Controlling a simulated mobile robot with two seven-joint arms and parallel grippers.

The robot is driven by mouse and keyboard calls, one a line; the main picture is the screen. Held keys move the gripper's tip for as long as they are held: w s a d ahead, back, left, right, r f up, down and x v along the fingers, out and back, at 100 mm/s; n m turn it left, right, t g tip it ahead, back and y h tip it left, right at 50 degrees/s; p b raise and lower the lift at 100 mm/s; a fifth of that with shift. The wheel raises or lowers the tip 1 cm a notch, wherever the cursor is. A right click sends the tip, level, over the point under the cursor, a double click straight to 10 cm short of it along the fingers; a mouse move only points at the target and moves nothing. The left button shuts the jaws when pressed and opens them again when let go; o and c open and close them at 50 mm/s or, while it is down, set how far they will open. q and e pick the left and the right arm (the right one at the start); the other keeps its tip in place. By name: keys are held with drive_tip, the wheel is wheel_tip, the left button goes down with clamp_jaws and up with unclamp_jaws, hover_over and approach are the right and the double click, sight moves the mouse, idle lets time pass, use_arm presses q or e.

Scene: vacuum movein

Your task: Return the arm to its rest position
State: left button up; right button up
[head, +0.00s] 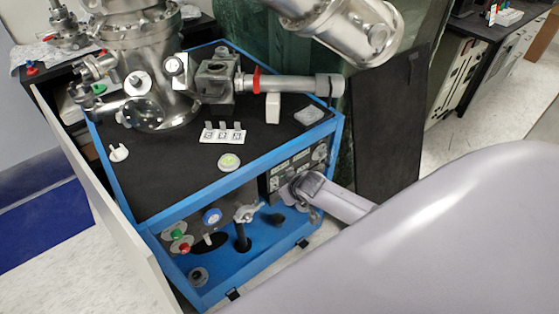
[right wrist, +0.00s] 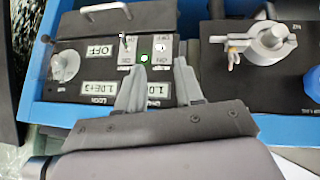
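My right arm (head: 440,240) comes in from the lower right of the head view. Its wrist end (head: 325,195) is at the control panel (head: 298,168) on the side of the blue-framed cart. In the right wrist view my right gripper (right wrist: 160,70) has its two grey fingers apart, with nothing between them. The fingertips point at the panel, just below a small switch plate with a green patch (right wrist: 145,58). I cannot tell if they touch it. My left arm and gripper are not in view.
The blue cart frame (head: 245,178) carries a steel vacuum chamber (head: 150,70) and pipework on top. A black board (head: 390,130) stands right of the cart. Open floor (head: 470,130) lies further right.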

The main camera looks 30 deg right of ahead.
drive_tip(key=s+a+r+t+y, duration=0.1)
drive_tip(key=s+a+r, duration=0.1)
drive_tip(key=s+a, duration=0.4)
drive_tip(key=s+a+r+n+t+y, duration=0.1)
drive_tip(key=s+a, duration=0.6)
drive_tip(key=s, duration=0.8)
drive_tip(key=shift+s+r+t+y, duration=0.3)
drive_tip(key=shift+s+r+y, duration=0.05)
drive_tip(key=shift+r+y, duration=0.35)
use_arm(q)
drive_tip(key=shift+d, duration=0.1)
